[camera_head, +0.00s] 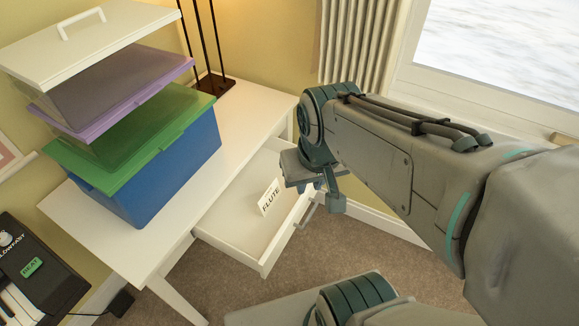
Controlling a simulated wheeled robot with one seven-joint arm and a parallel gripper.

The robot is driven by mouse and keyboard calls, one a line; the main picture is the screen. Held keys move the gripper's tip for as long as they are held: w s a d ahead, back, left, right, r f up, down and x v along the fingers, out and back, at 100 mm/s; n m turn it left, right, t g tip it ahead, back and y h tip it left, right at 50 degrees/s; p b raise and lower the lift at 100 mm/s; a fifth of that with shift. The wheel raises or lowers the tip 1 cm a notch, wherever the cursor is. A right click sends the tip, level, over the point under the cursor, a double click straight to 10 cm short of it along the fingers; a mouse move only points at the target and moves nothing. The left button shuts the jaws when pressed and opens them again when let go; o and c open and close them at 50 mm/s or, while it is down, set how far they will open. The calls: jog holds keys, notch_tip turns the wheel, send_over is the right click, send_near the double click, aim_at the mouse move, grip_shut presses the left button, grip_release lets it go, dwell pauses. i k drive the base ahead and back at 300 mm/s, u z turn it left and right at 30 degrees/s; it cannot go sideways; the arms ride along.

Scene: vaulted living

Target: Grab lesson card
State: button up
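The lesson card (270,198) is a small white card marked "FLUTE". It stands tilted inside the open white drawer (237,249) of the desk. My gripper (322,192) is above the right side of the drawer, to the right of the card and apart from it in the picture. Its fingers are partly hidden by my own wrist, so their opening is unclear. I see nothing held in it.
The white desk (250,118) carries a blue bin with a green lid (165,165), with a purple-lidded box and a white-lidded box stacked above. A keyboard (38,270) is at lower left. A drawer handle (305,214) shows at the drawer front.

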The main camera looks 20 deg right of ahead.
aim_at(268, 200)
jog(key=u, duration=0.55)
jog(key=k, duration=1.3)
jog(key=z, duration=0.25)
jog(key=i, duration=1.7)
jog(key=u, duration=0.55)
